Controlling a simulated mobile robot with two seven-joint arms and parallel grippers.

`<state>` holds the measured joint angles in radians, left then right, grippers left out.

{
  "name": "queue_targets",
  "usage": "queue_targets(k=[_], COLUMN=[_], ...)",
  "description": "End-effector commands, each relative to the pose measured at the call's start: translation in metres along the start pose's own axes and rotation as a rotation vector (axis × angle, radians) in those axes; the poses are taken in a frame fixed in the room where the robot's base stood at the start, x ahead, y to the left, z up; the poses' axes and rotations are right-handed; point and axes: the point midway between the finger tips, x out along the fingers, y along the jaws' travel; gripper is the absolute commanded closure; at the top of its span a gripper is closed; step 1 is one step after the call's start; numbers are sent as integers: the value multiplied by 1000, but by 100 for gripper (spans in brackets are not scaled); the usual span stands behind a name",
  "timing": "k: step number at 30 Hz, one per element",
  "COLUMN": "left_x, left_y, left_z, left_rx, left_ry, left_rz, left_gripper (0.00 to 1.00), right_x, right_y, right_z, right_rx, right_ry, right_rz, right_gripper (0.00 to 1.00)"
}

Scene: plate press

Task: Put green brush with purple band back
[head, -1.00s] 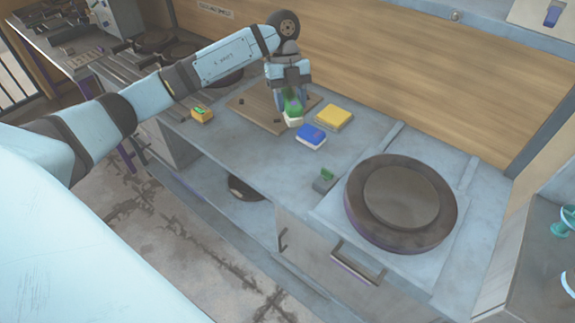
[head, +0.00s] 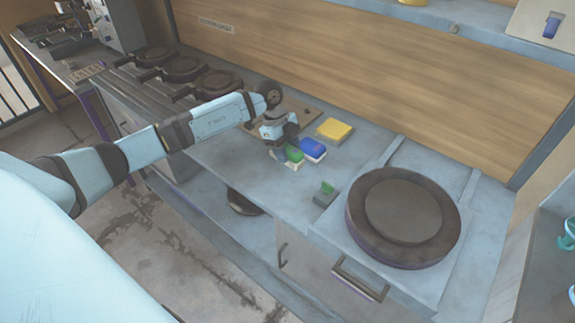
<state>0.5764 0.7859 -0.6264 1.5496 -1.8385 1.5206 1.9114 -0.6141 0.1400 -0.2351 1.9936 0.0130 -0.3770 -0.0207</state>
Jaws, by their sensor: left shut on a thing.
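My left gripper (head: 285,149) is shut on a green brush (head: 293,156) with a pale underside, low at the counter's front part. The brush is beside the left of a blue brush (head: 313,150). I cannot tell whether it touches the counter or the blue brush, and no purple band can be made out on it. A yellow brush (head: 335,128) lies behind the blue one. My right gripper is out of view.
A small green-topped grey block (head: 325,193) stands left of the big round press plate (head: 407,210). A brown board (head: 300,108) lies behind my gripper. Several dark pans (head: 183,69) sit at the back left.

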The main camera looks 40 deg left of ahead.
Motion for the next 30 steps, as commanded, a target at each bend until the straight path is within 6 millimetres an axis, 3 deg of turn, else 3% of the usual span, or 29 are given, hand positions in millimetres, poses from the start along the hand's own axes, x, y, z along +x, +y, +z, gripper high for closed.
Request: queue_targets(k=[15,25,26,28,30], left_x=[54,59,59,59,59], left_y=[0,0,0,0,0], left_z=[22,24,24,24,24], left_rx=[-1,1,1,1,1], left_ry=[1,-1,-1,-1,-1], left_rz=[1,-1,-1,-1,0], left_gripper=[78,78,52,36,31], right_x=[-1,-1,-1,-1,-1], right_y=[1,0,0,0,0], right_z=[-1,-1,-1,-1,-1], right_rx=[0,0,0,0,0], right_ry=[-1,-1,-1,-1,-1], right_rz=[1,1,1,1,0], right_gripper=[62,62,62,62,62])
